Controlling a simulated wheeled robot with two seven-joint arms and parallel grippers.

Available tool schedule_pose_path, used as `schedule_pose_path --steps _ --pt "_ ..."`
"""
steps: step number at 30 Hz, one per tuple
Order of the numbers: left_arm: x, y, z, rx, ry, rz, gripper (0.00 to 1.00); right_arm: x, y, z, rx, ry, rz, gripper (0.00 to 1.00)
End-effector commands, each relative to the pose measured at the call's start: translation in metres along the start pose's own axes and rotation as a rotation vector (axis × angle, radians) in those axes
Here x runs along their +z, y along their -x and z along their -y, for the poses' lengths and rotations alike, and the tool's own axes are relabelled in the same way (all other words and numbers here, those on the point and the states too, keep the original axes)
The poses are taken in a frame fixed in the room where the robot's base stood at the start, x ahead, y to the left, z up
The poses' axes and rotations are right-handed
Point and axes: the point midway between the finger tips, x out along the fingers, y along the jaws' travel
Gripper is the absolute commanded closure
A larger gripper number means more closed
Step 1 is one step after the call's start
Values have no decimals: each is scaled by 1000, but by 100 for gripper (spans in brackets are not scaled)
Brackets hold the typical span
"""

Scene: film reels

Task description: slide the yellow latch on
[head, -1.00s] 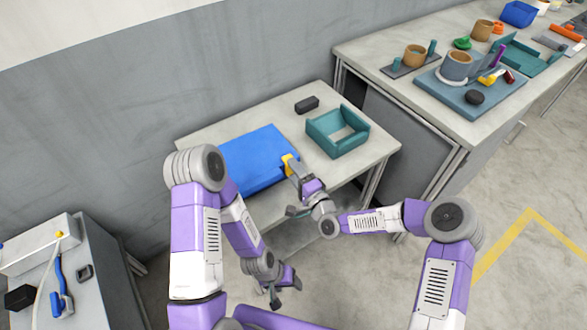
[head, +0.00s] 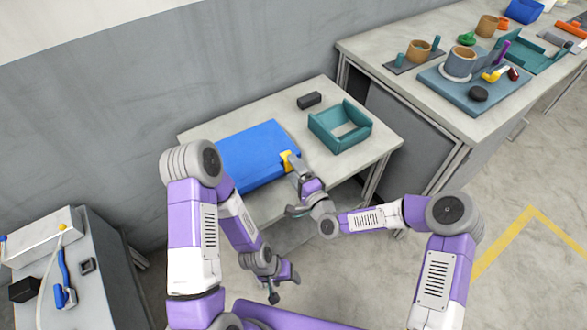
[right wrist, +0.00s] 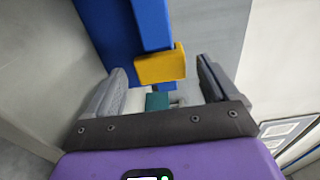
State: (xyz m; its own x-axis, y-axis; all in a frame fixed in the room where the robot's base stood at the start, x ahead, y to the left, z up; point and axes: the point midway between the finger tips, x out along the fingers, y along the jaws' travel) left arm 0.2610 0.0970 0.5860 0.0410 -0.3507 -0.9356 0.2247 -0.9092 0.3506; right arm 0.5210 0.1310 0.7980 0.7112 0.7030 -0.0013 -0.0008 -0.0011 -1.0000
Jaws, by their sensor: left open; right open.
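The yellow latch (head: 286,160) sits at the right edge of the flat blue case (head: 245,148) on the small table. In the right wrist view the yellow latch (right wrist: 160,67) sticks out from the edge of the blue case (right wrist: 112,35). My right gripper (head: 295,165) is open at the latch. Its two fingers (right wrist: 168,85) stand on either side of the latch with gaps, and I see no contact. My left gripper (head: 283,283) is open and empty, low in front of the table.
A teal open tray (head: 356,136) stands right of the blue case. A small black block (head: 309,100) lies behind it. A bench (head: 408,82) with cups and parts is at the right. A grey cabinet (head: 100,285) with a blue tool is at lower left.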

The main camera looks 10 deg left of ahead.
Motion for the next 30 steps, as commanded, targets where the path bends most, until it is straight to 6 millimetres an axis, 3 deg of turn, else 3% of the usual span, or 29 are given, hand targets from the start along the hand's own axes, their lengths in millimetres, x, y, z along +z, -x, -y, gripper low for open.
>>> schedule_pose_path --steps 12,30 --pt "0 12 -5 0 0 0 37 -1 62 1 0 -1 -1 13" --pt "1 12 -5 0 0 0 37 0 68 1 -1 0 0 13"
